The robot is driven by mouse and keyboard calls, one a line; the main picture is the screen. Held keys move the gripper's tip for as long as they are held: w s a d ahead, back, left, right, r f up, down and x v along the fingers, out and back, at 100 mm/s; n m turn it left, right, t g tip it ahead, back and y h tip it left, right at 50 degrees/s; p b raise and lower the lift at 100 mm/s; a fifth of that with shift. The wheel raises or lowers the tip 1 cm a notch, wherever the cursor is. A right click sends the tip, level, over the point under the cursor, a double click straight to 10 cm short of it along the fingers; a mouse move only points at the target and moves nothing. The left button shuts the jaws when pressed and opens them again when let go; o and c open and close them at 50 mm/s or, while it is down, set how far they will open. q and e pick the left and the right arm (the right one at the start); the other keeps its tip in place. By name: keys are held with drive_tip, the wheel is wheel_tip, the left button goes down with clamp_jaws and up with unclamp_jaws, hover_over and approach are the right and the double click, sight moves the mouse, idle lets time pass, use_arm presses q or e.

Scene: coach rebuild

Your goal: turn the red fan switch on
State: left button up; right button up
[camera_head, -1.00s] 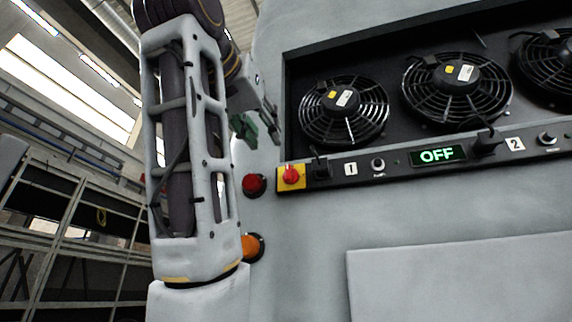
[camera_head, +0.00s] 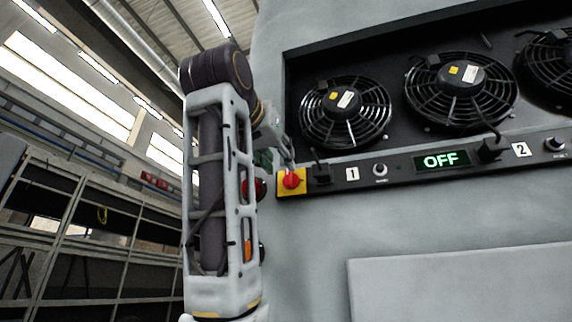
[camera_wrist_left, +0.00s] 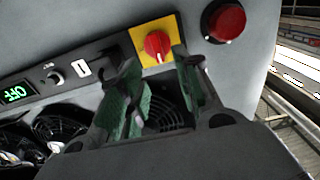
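The red fan switch (camera_head: 291,181) is a red rotary knob on a yellow square plate at the left end of the control strip. The display (camera_head: 440,160) on the strip reads OFF. My left gripper (camera_head: 276,160) is just above and left of the switch, partly hidden by my forearm. In the left wrist view, my left gripper (camera_wrist_left: 160,80) is open, with green-padded fingers apart. The red knob (camera_wrist_left: 157,46) shows just beyond the fingertips, between them in the picture, and I see no clear contact. My right gripper is not in view.
Several black fans (camera_head: 345,112) sit in a recess above the strip. A red round lamp or button (camera_wrist_left: 226,20) is beside the yellow plate. A black connector (camera_head: 320,173) sits right of the switch. An orange lamp is mostly hidden by my arm. Shelving (camera_head: 90,235) stands at left.

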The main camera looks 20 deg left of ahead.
sight(287, 170)
use_arm(q)
drive_tip(key=w+p, duration=0.1)
drive_tip(key=w, duration=0.3)
drive_tip(key=shift+w+r, duration=0.1)
drive_tip(key=shift+w, duration=0.05)
drive_tip(key=shift+w+p, duration=0.35)
drive_tip(key=shift+w, duration=0.35)
drive_tip(key=shift+d, duration=0.1)
drive_tip(key=shift+c, duration=0.3)
clamp_jaws()
